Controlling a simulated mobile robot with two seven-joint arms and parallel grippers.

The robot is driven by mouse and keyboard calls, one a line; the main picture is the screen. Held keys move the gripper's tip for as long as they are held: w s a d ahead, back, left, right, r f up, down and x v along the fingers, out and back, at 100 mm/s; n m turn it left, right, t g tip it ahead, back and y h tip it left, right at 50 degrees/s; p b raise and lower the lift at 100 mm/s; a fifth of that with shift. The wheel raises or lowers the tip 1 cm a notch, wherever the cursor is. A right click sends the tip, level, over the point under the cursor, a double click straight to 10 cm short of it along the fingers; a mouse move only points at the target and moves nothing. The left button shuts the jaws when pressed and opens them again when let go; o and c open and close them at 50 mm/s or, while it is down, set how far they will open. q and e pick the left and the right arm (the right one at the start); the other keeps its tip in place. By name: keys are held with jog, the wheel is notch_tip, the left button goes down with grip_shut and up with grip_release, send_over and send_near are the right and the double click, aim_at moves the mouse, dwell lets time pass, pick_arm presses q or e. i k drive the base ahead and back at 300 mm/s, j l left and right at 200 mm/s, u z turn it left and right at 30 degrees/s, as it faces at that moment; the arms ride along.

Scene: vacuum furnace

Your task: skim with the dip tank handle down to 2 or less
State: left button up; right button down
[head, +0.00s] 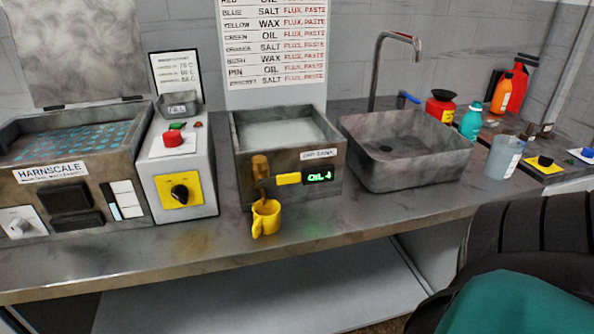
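The dip tank (333,160) is a grey metal basin on the bench, filled with a pale, cloudy surface. Its front has a label plate (317,154), a yellow block (288,179) and a green display (319,176). The display reads "OIL" and a last character that looks like a 4. A brown handle (260,166) stands at the tank's front left. A yellow mug (266,218) is directly below it at the bench's front; its contents are hidden. Neither gripper is visible.
A grey sink (420,168) with a tall tap stands right of the tank. The control box (182,170) and Harnscale tank (75,172) stand left. Bottles and a clear beaker (503,157) are at right. A dark ribbed shape with teal fills the lower right.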

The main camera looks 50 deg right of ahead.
aim_at(295, 177)
jog(key=k+l, duration=0.1)
jog(key=l, duration=0.25)
jog(key=k+l, duration=0.1)
jog(key=l, duration=0.25)
jog(key=k+l, duration=0.1)
jog(key=l, duration=0.25)
jog(key=k+l+u, duration=0.1)
jog(key=l, duration=0.25)
jog(key=k+l, duration=0.1)
jog(key=l, duration=0.25)
